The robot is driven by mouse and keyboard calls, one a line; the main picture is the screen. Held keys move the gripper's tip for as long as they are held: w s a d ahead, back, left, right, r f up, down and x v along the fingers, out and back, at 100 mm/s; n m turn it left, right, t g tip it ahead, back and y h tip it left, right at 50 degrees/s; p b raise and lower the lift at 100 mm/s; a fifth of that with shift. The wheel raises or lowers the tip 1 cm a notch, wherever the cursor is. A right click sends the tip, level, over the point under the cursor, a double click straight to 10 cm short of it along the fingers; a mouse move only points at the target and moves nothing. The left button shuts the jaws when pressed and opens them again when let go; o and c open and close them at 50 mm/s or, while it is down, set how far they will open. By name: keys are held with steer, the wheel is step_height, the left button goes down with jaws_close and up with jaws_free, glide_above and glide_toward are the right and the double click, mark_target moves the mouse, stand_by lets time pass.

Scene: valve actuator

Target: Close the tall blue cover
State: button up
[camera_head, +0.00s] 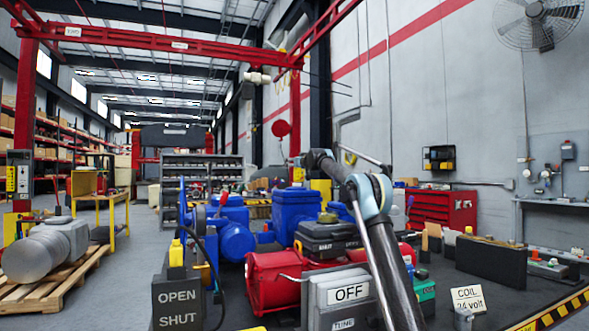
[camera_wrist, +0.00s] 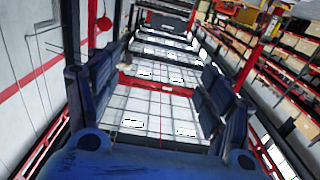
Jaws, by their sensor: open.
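Several blue parts stand in the middle of the head view. One is a tall boxy blue housing (camera_head: 293,204) with a flat top; another is a narrow upright blue piece (camera_head: 182,207) at its left. I cannot tell which is the tall blue cover, or how far it stands open. My gripper (camera_wrist: 158,97) shows in the wrist view with its two dark blue fingers wide apart and nothing between them. Beyond them are only ceiling, walls and shelves. In the head view my arm rises at the right of the blue parts; the gripper cannot be made out there.
A red tank (camera_head: 272,284), a grey box marked OFF (camera_head: 342,299) and a black case (camera_head: 325,236) crowd around the blue parts. An OPEN/SHUT sign box (camera_head: 178,304) stands at front left. A grey motor (camera_head: 45,251) lies on a pallet. Floor between them is clear.

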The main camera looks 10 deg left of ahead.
steer(key=v, duration=1.1)
stand_by(0.6)
